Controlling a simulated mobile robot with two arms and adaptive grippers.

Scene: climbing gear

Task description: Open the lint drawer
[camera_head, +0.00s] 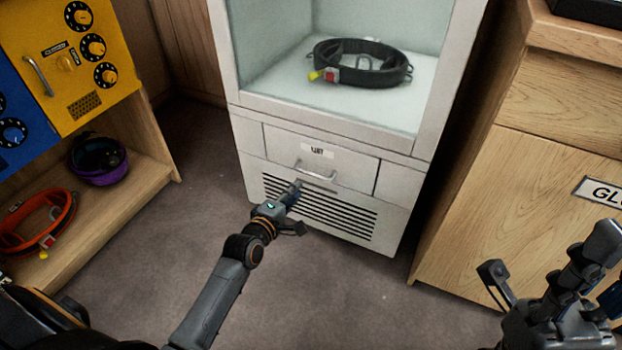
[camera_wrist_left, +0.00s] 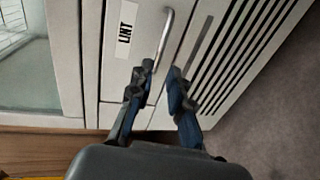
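The lint drawer (camera_head: 345,164) is a shallow white drawer front with a "LINT" label (camera_head: 317,150) and a metal bar handle (camera_head: 316,172). It looks shut, flush with the white cabinet. In the left wrist view the handle (camera_wrist_left: 168,32) runs up from near my fingertips. My left gripper (camera_head: 295,189) is just below and in front of the handle in the head view. In the left wrist view my left gripper (camera_wrist_left: 161,76) has a gap between its fingers, close to one handle end; contact cannot be told. My right gripper (camera_head: 548,262) is open and empty at lower right.
A vent grille (camera_head: 335,212) lies below the drawer. A black harness (camera_head: 362,70) lies in the glass-fronted compartment above. A wooden cabinet (camera_head: 520,190) stands close on the right, a wooden shelf (camera_head: 110,215) on the left. The grey floor (camera_head: 310,290) before the drawer is clear.

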